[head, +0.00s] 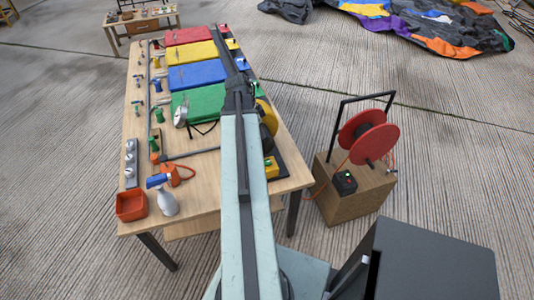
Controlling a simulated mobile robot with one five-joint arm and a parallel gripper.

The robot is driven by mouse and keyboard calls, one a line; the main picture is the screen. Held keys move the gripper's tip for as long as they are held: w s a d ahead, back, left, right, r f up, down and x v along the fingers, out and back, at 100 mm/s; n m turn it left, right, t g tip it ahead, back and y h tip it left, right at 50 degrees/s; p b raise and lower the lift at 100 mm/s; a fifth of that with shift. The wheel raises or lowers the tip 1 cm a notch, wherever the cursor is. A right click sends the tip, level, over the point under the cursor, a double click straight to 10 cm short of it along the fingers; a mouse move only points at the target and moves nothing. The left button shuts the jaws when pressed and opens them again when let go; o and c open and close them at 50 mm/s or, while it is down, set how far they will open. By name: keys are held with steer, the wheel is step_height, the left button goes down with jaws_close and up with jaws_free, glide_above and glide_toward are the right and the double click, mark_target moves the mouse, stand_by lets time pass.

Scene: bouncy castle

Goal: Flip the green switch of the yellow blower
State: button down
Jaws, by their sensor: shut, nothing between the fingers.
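The yellow blower (268,118) is a round yellow and dark body at the table's right edge, partly hidden behind my arm. Nearer on the same side is a small yellow box (272,170) with a green spot on it (268,162), which looks like the green switch; my arm covers its left side. Its position, on or off, is too small to tell. My arm reaches away over the table. My gripper (214,32) is at its far end, small, shut and empty above the coloured panels, well beyond the yellow box.
The table (200,200) bears red, yellow, blue and green (203,101) panels, small tools, a red tray (131,205) and a spray bottle (166,202). A red reel (368,137) and a black box stand on a wooden crate (355,198) at right. Floor between table and crate is narrow.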

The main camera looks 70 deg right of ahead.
steer(key=b+x, duration=1.3)
steer(key=x, duration=0.1)
steer(key=shift+w+a+f+b, duration=0.25)
steer(key=shift+w+a+b, duration=0.05)
steer(key=shift+b, duration=0.1)
steer(key=shift+r, duration=0.15)
